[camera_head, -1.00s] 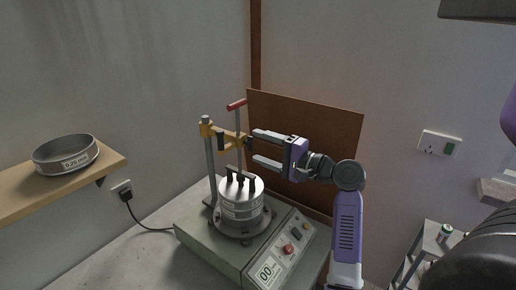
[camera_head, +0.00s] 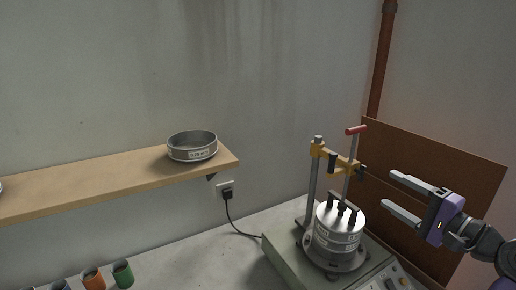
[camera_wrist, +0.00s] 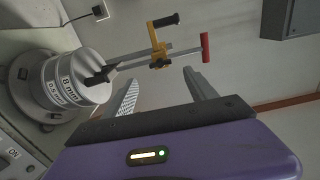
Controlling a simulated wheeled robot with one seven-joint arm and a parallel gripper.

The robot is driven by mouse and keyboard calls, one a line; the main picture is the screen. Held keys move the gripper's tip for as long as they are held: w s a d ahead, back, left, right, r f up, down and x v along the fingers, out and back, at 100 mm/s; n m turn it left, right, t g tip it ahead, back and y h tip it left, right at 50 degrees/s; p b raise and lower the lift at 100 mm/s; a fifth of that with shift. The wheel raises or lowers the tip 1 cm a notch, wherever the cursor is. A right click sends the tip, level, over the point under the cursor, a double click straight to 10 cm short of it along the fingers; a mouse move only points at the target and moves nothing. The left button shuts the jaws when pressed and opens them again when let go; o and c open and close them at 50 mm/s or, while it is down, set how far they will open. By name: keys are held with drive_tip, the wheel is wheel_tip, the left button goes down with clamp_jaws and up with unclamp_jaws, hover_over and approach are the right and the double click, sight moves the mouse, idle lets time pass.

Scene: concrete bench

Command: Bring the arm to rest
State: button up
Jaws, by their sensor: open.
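My gripper (camera_head: 397,195) is open and empty, to the right of the sieve shaker's clamp in the head view. Its two fingers point left, toward the yellow clamp arm (camera_head: 340,160) and the red-handled rod (camera_head: 354,150), apart from both in this view. In the wrist view the open gripper (camera_wrist: 160,92) shows its two fingers, with the clamp and red handle beyond them. A stack of metal sieves (camera_head: 338,238) stands on the shaker (camera_head: 285,248) below the clamp, and also shows in the wrist view (camera_wrist: 75,82).
A brown board (camera_head: 430,165) stands behind my gripper. Several small coloured cups, among them a green one (camera_head: 122,274), stand at lower left. A power cable (camera_head: 236,222) runs from the wall socket to the bench.

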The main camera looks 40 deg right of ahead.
drive_tip(key=s+d+g+h, duration=0.2)
drive_tip(key=d+h, duration=0.3)
drive_tip(key=h, duration=0.2)
drive_tip(key=a+f+n+y+b, duration=0.1)
drive_tip(key=a+f+n, duration=0.35)
drive_tip(key=a, duration=0.25)
drive_tip(key=w+a+f+n+b, duration=0.1)
drive_tip(key=a+f+n, duration=0.35)
drive_tip(key=a, duration=0.35)
drive_tip(key=a+f+n+y+b, duration=0.1)
drive_tip(key=a+f+n, duration=0.2)
drive_tip(key=a+f, duration=0.3)
drive_tip(key=s+a+f+n+y, duration=0.2)
drive_tip(key=s+a+n+y, duration=0.1)
drive_tip(key=a, duration=0.5)
drive_tip(key=s+a+f+n+y+b, duration=0.1)
drive_tip(key=s+a+f+n+y, duration=0.2)
drive_tip(key=s+a, duration=0.2)
drive_tip(key=s+a+f+n+y+b, duration=0.1)
drive_tip(key=s+a+f+n+y, duration=0.1)
drive_tip(key=a, duration=0.9)
drive_tip(key=shift+s+f+n+g+y, duration=0.15)
drive_tip(key=shift+s+n+g+y, duration=0.25)
drive_tip(key=shift+s+y, duration=0.45)
drive_tip(key=shift+s, duration=0.1)
